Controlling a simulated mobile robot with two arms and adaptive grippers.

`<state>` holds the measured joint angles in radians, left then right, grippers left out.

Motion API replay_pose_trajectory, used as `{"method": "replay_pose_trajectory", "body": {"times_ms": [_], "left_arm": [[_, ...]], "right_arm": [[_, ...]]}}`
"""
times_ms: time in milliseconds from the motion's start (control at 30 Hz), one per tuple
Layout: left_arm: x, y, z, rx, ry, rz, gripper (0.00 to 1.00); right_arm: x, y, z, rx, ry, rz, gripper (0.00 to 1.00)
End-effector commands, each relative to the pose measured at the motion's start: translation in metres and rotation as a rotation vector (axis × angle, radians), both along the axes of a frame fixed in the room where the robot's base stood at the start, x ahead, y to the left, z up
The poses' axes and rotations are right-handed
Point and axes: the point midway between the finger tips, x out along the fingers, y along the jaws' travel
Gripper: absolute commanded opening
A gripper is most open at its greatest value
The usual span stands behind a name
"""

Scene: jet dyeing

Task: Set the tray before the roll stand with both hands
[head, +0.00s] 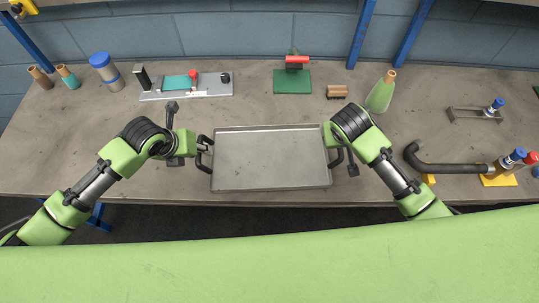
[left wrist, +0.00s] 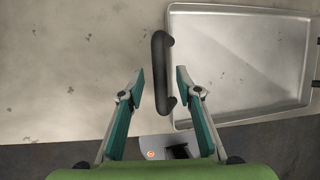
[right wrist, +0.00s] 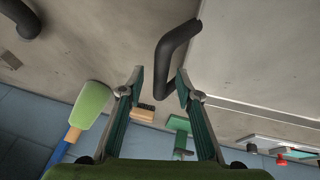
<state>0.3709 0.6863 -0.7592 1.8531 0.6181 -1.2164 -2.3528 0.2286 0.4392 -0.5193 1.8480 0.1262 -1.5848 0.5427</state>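The grey metal tray (head: 270,160) lies flat near the table's front edge, with a black handle at each side. My left gripper (head: 192,146) is at the left handle (head: 205,153). In the left wrist view its open fingers (left wrist: 160,88) stand either side of that handle (left wrist: 159,70), with gaps visible. My right gripper is at the right handle (head: 338,158), partly hidden by its arm in the head view. In the right wrist view its open fingers (right wrist: 159,88) straddle the handle (right wrist: 170,60). A green stand with a red bar (head: 293,80) is behind the tray; I cannot tell whether it is the roll stand.
A green flask (head: 380,95) and small wooden block (head: 337,91) stand behind right. A grey plate with fittings (head: 188,88) and a blue-capped jar (head: 106,70) are behind left. A dark bent pipe (head: 445,167) is at right. The table between tray and green stand is clear.

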Motion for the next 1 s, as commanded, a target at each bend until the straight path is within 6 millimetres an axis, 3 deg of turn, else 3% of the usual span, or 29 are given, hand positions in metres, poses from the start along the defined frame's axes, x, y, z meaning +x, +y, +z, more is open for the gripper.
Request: {"method": "replay_pose_trajectory", "body": {"times_ms": [433, 567, 1000], "left_arm": [[0.0038, -0.0020, -0.0090, 0.000, -0.001, -0.001, 0.32], [0.0037, -0.0020, -0.0090, 0.000, -0.001, -0.001, 0.01], [0.0043, -0.0020, -0.0061, 0.000, -0.002, -0.001, 0.00]], "right_arm": [[0.0038, -0.0016, -0.0090, 0.001, -0.001, 0.001, 0.32], [0.0039, -0.0016, -0.0089, 0.001, -0.001, 0.001, 0.01], [0.0042, -0.0016, -0.0062, 0.001, -0.002, 0.000, 0.00]]}}
